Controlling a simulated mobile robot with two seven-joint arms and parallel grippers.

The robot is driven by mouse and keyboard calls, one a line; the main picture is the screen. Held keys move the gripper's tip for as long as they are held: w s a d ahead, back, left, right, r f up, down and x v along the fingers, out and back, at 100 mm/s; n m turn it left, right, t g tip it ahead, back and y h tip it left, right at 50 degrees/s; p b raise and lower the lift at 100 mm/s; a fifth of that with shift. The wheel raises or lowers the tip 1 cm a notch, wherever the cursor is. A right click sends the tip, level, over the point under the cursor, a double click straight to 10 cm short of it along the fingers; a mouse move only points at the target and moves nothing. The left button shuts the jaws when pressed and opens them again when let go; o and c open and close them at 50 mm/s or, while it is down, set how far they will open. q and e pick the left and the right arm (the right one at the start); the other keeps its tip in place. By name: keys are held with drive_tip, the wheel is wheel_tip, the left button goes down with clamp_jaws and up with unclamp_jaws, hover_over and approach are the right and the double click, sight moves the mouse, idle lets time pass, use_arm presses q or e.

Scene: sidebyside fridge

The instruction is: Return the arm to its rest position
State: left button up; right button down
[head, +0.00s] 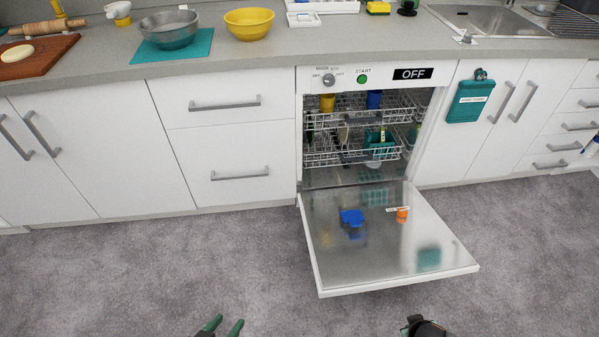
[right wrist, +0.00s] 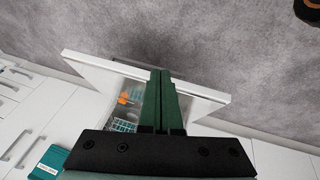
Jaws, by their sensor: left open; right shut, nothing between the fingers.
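My left gripper (head: 222,325) shows at the bottom edge of the head view, with its two green fingers apart and nothing between them. It is over the grey floor, left of the open dishwasher door (head: 345,270). Part of my right arm (head: 425,326) shows at the bottom edge, right of the left gripper; its fingers are out of the head view. In the right wrist view my right gripper (right wrist: 162,80) has its green fingers together and empty. They overlap the dishwasher door in that view; I cannot tell the distance between them.
The dishwasher (head: 365,130) stands open with its door lowered over the floor. The counter (head: 250,55) holds bowls and a cutting board (head: 35,57). The floor (head: 150,270) to the left is clear.

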drive_tip(key=s+a+r+n+t+y, duration=0.2)
drive_tip(key=a+r+n+t+y, duration=0.25)
drive_tip(key=r, duration=0.75)
drive_tip(key=w+a+r+m, duration=0.2)
drive_tip(key=a+m, duration=0.2)
drive_tip(key=a, duration=0.8)
use_arm(q)
wheel_tip(320, 180, up, 8)
drive_tip(key=s+a+p, duration=0.1)
drive_tip(key=a+p, duration=0.1)
drive_tip(key=p, duration=0.8)
drive_tip(key=shift+s+a+f+n+y, duration=0.15)
drive_tip(key=shift+s+a+n+y, duration=0.15)
drive_tip(key=shift+s+a+y, duration=0.1)
use_arm(e)
wheel_tip(320, 180, up, 8)
drive_tip(key=s+d, duration=0.2)
drive_tip(key=shift+d+t, duration=0.3)
drive_tip(key=shift+t, duration=0.15)
use_arm(q)
drive_tip(key=shift+w+d, duration=0.1)
drive_tip(key=shift+d, duration=0.05)
use_arm(e)
drive_tip(key=shift+w, duration=0.1)
